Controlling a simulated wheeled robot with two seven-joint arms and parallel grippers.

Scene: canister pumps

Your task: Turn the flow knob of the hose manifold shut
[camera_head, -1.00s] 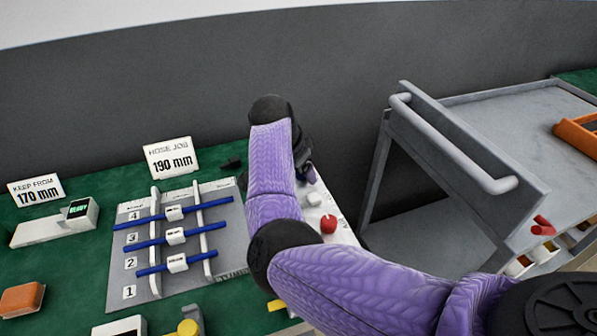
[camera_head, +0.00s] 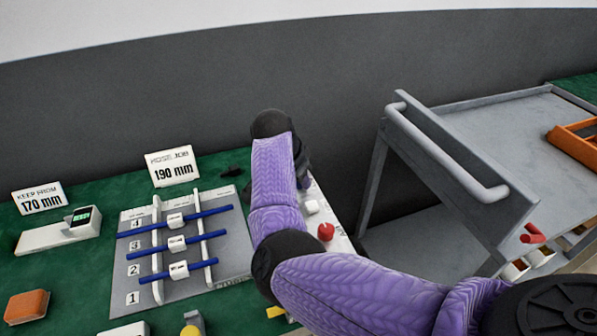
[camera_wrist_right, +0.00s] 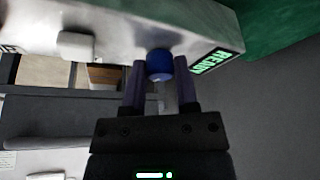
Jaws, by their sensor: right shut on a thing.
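The manifold is a pale metal box (camera_wrist_right: 115,22) in the right wrist view. A round blue knob (camera_wrist_right: 160,63) sticks out of it beside a lit green display (camera_wrist_right: 211,61). My right gripper (camera_wrist_right: 159,78) is shut on the blue knob, one finger on each side. In the head view the box's pale top (camera_head: 343,243) shows partly, with a red knob (camera_head: 326,231) and a white block (camera_head: 312,207). There my purple right arm hides the blue knob and most of the gripper. My left gripper is not in view.
Left on the green bench is a grey numbered board (camera_head: 133,283) with several blue rods. Signs reading 190 mm (camera_head: 173,166) and 170 mm (camera_head: 39,198) stand behind. A grey cart (camera_head: 450,150) with an orange tray (camera_head: 573,148) stands at the right.

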